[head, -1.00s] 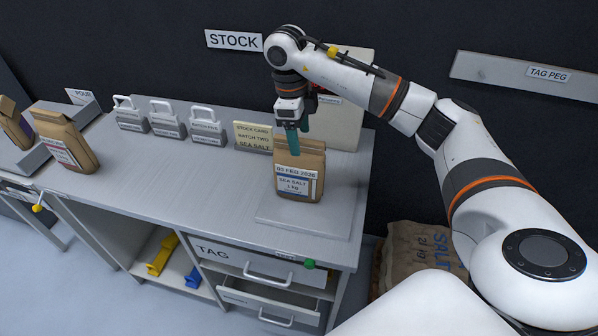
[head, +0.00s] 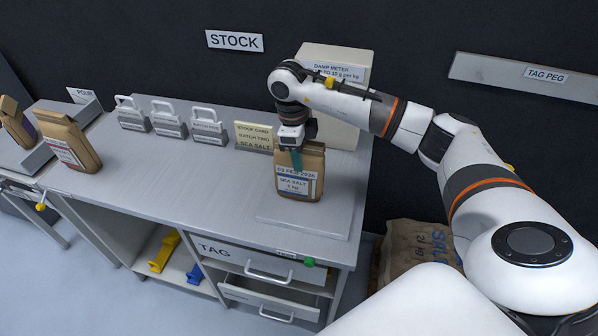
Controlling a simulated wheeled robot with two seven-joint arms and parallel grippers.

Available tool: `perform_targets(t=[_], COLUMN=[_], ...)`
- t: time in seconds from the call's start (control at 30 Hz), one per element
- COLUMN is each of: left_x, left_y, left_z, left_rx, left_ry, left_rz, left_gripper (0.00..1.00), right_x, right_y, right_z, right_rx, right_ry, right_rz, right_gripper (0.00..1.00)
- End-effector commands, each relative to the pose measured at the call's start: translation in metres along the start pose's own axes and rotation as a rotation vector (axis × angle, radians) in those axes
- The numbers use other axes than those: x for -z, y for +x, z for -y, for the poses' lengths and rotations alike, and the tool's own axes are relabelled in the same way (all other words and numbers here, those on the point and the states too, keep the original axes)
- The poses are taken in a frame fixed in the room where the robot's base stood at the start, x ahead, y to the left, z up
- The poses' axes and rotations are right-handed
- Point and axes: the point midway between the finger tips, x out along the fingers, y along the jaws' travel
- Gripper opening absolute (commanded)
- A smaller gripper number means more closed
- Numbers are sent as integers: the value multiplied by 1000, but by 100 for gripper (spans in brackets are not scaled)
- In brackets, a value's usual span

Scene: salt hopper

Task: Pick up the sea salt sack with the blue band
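The sea salt sack with the blue band (head: 299,185) is a brown paper sack standing upright near the right end of the bench. Its label reads 03 FEB 2026 and SEA SALT 1 kg. My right gripper (head: 296,160) points down at the sack's top. One teal finger shows in front of the upper paper, above the label. The other finger is hidden, so I cannot tell whether the gripper is closed on the sack. My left gripper is not in view.
A sack with a red band (head: 68,143) stands at the left of the bench, and another sack (head: 18,124) is beyond it. Several handled weights (head: 208,127) and a stock card (head: 253,136) line the back. The damp meter (head: 350,62) stands behind my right arm. The bench middle is clear.

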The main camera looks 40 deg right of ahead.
Motion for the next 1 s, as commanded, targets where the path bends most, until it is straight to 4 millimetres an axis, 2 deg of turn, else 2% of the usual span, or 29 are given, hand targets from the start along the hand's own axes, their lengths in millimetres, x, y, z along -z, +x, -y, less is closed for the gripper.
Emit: perform_targets(t=[0.03,0.13,0.17,0.63,0.77,1.0], left_x=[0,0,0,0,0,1], left_y=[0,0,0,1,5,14], left_z=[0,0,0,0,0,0], left_rx=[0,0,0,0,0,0], left_ry=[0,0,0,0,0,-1], left_rz=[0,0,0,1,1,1], left_gripper=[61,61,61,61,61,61], right_x=[0,0,0,0,-1,-6], right_y=[0,0,0,-7,-21,-65], right_z=[0,0,0,-1,-2,-1], right_rx=[0,0,0,-4,-5,-6], right_ry=[0,0,0,1,1,1], right_rz=[0,0,0,-6,-7,-9], right_gripper=[19,2,0,0,0,0])
